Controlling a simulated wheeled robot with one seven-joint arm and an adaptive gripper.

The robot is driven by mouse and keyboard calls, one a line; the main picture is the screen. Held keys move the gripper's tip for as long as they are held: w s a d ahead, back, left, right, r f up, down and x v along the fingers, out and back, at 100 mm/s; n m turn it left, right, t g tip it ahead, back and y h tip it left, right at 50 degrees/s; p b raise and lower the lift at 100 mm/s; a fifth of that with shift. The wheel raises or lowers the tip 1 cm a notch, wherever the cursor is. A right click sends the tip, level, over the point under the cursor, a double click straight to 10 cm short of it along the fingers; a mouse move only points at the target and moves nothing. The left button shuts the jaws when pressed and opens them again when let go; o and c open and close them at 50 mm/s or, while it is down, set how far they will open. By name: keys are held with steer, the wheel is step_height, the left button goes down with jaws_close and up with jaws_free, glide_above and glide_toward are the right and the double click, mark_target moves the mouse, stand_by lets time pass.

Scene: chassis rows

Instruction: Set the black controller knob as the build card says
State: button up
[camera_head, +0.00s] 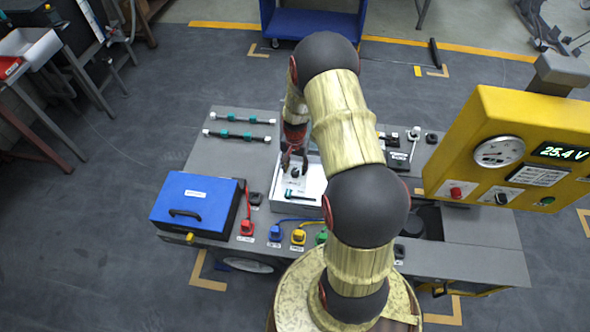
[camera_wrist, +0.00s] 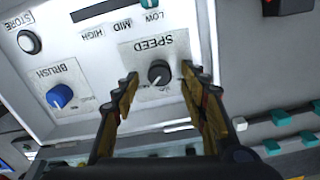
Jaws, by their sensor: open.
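The black controller knob (camera_wrist: 159,72) sits on the SPEED plate of a white controller panel (camera_wrist: 95,22). The lettering is upside down in the wrist view. A pale pointer mark shows at the knob's lower left; the scale around it is too small to read. My gripper (camera_wrist: 159,76) is open, with one finger on each side of the knob; I cannot tell whether either touches it. In the head view my gripper (camera_head: 292,161) is over the white controller box (camera_head: 312,186) on the grey chassis (camera_head: 258,158). I cannot make out a readable build card.
A blue box (camera_head: 195,202) stands left on the chassis. Coloured connectors (camera_head: 298,237) lie in front. A yellow meter panel (camera_head: 510,150) reading 25.4 V stands right.

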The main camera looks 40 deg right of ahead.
mark_target(295, 171)
step_height(295, 171, up, 10)
steer(key=shift+r, duration=0.15)
stand_by(0.6)
steer(key=s+a+r+n+t, duration=0.2)
steer(key=s+a+r+n, duration=0.2)
steer(key=r, duration=0.7)
steer(key=s+a+r+n+t, duration=0.1)
steer(key=s+a+r+n, duration=0.3)
steer(key=s+a+r, duration=0.4)
steer(key=s+a+r+n+t, duration=0.2)
steer(key=s+a+r, duration=0.5)
steer(key=a+r, duration=0.4)
step_height(295, 171, up, 3)
steer(key=shift+a+r+n+t, duration=0.1)
steer(key=shift+a+n+t, duration=0.2)
steer(key=shift+n, duration=0.6)
